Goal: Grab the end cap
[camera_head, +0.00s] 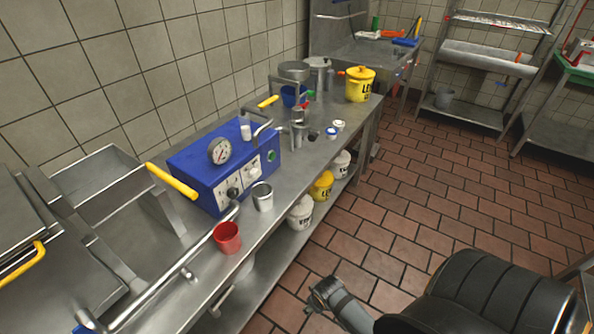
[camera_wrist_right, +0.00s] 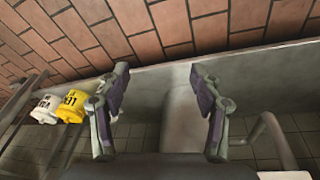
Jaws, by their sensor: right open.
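I cannot tell for certain which piece is the end cap. Two small cap-like pieces lie on the steel bench in the head view: a white round one (camera_head: 339,125) and a blue-and-white one (camera_head: 331,132). My right gripper (camera_wrist_right: 160,82) is open in the right wrist view, with its two fingers wide apart. A smooth grey cylindrical form (camera_wrist_right: 184,118) shows beyond the gap between the fingers, with no visible contact. No cap is clear in that view. My left gripper is not in view.
A blue gauge box (camera_head: 190,160), a steel cup (camera_head: 262,197) and a red cup (camera_head: 227,238) stand along the bench. A yellow pot (camera_head: 360,84) stands at its far end. White and yellow tubs (camera_head: 321,187) sit on the lower shelf. The brick floor (camera_head: 450,190) is open.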

